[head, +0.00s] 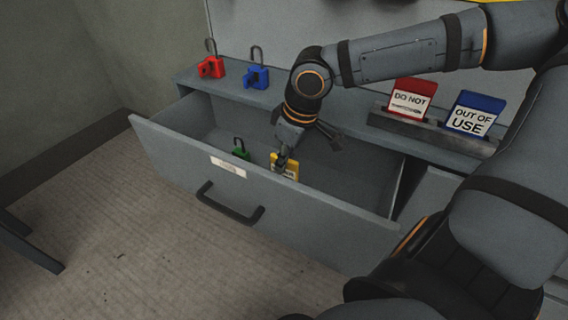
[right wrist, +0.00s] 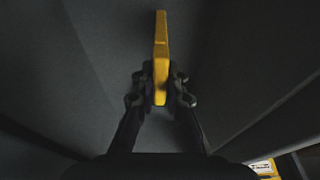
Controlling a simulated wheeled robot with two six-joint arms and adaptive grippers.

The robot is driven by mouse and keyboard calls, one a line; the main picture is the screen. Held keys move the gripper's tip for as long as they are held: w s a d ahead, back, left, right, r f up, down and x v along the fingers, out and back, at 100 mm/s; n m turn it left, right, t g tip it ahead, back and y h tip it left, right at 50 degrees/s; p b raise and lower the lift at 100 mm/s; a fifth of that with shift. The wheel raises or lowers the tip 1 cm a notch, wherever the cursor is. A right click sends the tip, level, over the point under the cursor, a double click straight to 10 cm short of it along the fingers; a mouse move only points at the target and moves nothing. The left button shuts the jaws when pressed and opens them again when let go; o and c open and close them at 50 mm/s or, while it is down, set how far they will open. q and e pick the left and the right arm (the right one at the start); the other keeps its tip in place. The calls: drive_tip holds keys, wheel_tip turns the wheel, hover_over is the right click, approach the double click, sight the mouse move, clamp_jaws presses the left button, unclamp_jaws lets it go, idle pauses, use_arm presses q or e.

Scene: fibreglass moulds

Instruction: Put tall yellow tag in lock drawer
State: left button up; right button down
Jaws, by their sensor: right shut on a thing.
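The yellow tag (head: 285,166) is inside the open drawer, near its front panel; its lower part is hidden behind that panel in the head view. My right gripper (head: 284,158) reaches down into the drawer and is shut on the tag. In the right wrist view the tag (right wrist: 161,60) stands edge-on between the two fingertips (right wrist: 160,92). The lock drawer (head: 300,205) is pulled out, with a white label and a black handle on its front. Whether the tag touches the drawer floor cannot be told. My left gripper is not in view.
A green padlock (head: 240,152) lies in the drawer, left of the tag. A red padlock (head: 211,67) and a blue padlock (head: 256,76) stand on the cabinet top. A red tag (head: 411,98) and a blue tag (head: 474,113) stand in a grey rack (head: 430,134) at right.

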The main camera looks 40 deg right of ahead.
drive_tip(key=shift+f, duration=0.5)
drive_tip(key=c, duration=1.4)
unclamp_jaws()
